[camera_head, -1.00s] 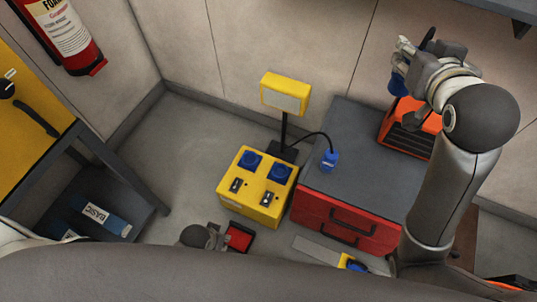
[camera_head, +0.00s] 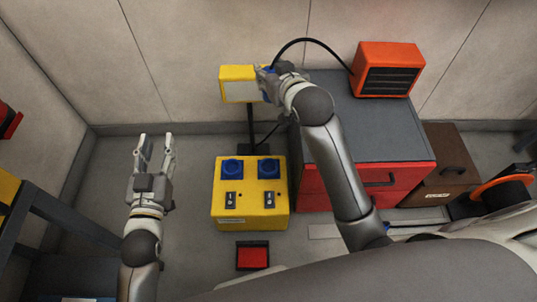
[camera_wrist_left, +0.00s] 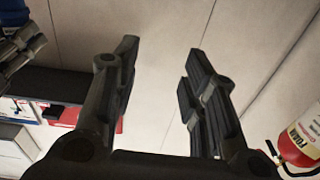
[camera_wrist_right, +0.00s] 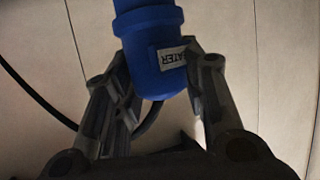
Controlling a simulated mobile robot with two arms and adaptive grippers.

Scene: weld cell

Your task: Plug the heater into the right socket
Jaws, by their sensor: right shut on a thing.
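The orange heater (camera_head: 388,70) stands on the grey-topped red cabinet (camera_head: 400,135); its black cable arcs left to my right gripper. My right gripper (camera_head: 268,80) is shut on the blue heater plug (camera_wrist_right: 150,55), whose label reads HEATER in the right wrist view. It holds the plug in the air by the yellow lamp head, above and behind the yellow socket box (camera_head: 250,212). The box has a left blue socket (camera_head: 232,169) and a right blue socket (camera_head: 269,168) on top, each with a switch below. My left gripper (camera_head: 155,140) is open and empty, left of the box.
The yellow lamp (camera_head: 239,91) stands on a dark pole behind the box; its cord goes out of sight behind my right arm. A red pad (camera_head: 252,257) lies in front of the box. A brown case (camera_head: 450,165) stands right of the cabinet. Floor left of the box is clear.

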